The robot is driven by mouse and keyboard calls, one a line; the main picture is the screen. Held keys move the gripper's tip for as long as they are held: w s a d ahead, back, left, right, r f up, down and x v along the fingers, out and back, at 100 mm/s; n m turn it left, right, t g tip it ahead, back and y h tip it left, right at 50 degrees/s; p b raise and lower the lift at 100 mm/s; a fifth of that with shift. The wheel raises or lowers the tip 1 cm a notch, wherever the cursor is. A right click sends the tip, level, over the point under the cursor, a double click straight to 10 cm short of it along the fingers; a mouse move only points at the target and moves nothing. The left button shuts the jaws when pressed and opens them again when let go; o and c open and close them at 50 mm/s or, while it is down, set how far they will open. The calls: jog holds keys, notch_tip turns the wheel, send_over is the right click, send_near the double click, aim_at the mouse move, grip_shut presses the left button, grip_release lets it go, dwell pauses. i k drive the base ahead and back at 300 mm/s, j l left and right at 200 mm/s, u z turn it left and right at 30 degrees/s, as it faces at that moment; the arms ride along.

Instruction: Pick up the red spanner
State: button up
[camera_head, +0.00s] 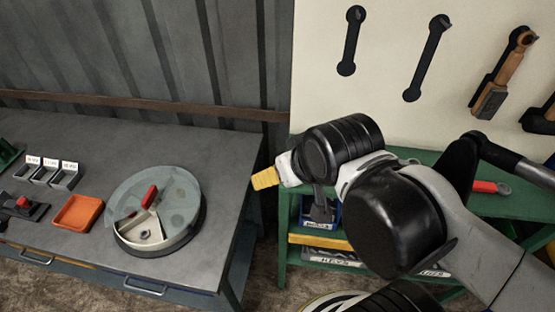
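A red-handled tool with a grey metal end, which looks like the red spanner (487,187), lies on the green bench at the right. My arm passes in front of it and hides part of it. My gripper (264,179), with a yellow ribbed fingertip, points left in the middle of the view. It is well to the left of the spanner and apart from it. Only one fingertip shows clearly, so I cannot tell whether it is open or shut. I see nothing held in it.
The green bench (530,205) has a lower shelf with boxes. A grey table (100,150) at the left bears a round lidded container (180,240), an orange tray (78,212) and small bins. Tools hang on the pale board (385,110) behind. My arm covers much of the bench.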

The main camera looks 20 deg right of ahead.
aim_at(504, 190)
jog(key=z, duration=2.4)
